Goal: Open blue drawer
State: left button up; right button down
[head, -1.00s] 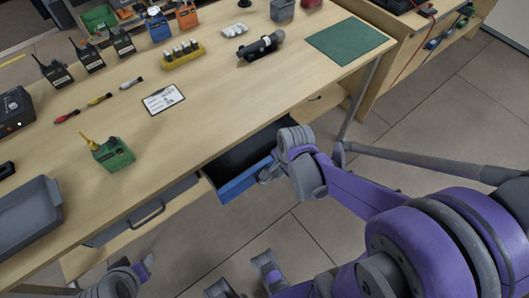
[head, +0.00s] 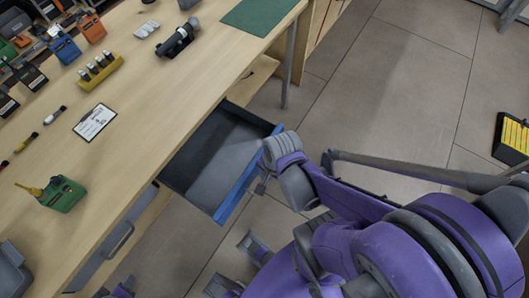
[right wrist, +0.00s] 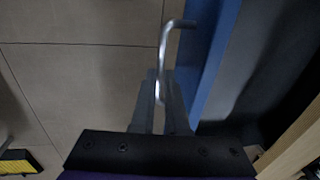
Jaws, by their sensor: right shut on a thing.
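The blue drawer (head: 238,188) stands pulled out from under the wooden workbench, with its grey inside empty where I can see it. Its blue front also shows in the right wrist view (right wrist: 208,70). My right gripper (head: 263,184) is at the outer side of that front. In the right wrist view my right gripper (right wrist: 160,92) is shut on the drawer's thin metal handle (right wrist: 164,45). Part of the handle is hidden between the fingers.
A closed grey drawer (head: 100,255) is to the left under the bench (head: 135,140). On the bench are a green oil can (head: 62,195), a clipboard (head: 94,122) and a green mat (head: 258,14). A black and yellow object (head: 512,140) lies on the floor at right.

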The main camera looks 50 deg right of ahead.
jog(key=c, duration=1.2)
grip_release()
jog(key=shift+r, duration=0.1)
notch_tip(320, 180, up, 10)
jog(key=s+p, duration=0.2)
jog(key=p, duration=0.4)
jog(key=shift+r, duration=0.25)
jog(key=shift+w, duration=0.1)
